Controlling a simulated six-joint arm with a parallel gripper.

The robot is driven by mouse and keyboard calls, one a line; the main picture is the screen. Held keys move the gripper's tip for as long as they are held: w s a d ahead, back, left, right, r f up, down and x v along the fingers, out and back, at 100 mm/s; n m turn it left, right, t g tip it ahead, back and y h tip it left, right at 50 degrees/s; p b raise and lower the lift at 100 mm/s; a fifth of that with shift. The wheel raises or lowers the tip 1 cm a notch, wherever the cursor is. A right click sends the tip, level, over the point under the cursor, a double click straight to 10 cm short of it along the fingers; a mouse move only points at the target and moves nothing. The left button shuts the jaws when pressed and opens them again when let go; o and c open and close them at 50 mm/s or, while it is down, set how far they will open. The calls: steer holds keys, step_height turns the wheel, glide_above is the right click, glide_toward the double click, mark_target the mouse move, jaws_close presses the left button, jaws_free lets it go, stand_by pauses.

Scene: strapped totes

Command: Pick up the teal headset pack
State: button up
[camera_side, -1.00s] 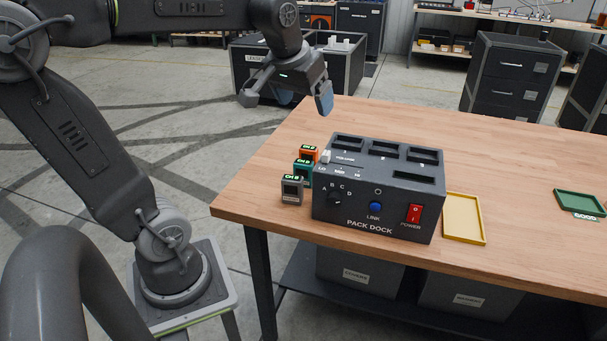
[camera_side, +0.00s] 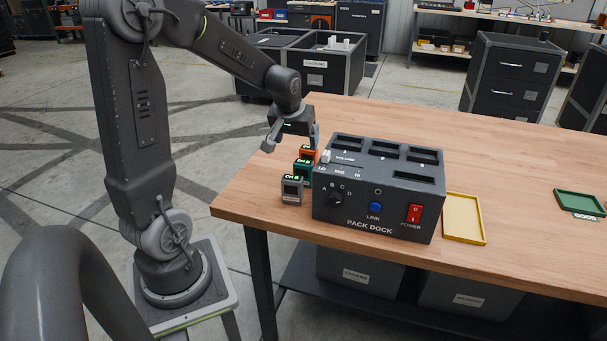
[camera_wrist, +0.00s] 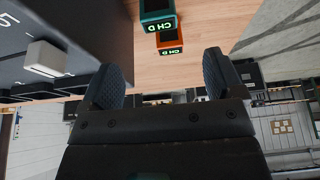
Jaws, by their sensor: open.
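The teal headset pack (camera_side: 303,174) stands upright on the wooden table, left of the pack dock, between an orange pack (camera_side: 309,153) behind it and a grey pack (camera_side: 292,190) in front. In the wrist view the teal pack (camera_wrist: 157,14) is at the top edge, partly cut off, with the orange pack (camera_wrist: 169,42) nearer my fingers. My gripper (camera_side: 292,142) is open and empty, above and behind the packs, near the orange one. Its two fingers also show in the wrist view (camera_wrist: 162,78), with neither pack between them.
The dark pack dock (camera_side: 375,210) stands close to the right of the packs; its white slider (camera_wrist: 46,58) shows in the wrist view. A yellow tray (camera_side: 464,218) lies right of the dock, and a green tray (camera_side: 579,202) farther right. The table's left edge is near the packs.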

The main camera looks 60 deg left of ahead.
mark_target(303, 162)
steer(key=x, duration=0.8)
steer(key=shift+w+a+f, duration=0.1)
steer(key=shift+w+f, duration=0.05)
steer(key=shift+f, duration=0.1)
steer(key=shift+w+x, duration=0.15)
steer(key=shift+x, duration=1.15)
steer(key=shift+w+x, duration=0.1)
steer(key=shift+x, duration=1.2)
steer(key=shift+a+r, duration=0.1)
steer(key=shift+r, duration=0.05)
steer(key=shift+c, duration=0.3)
steer(key=c, duration=1)
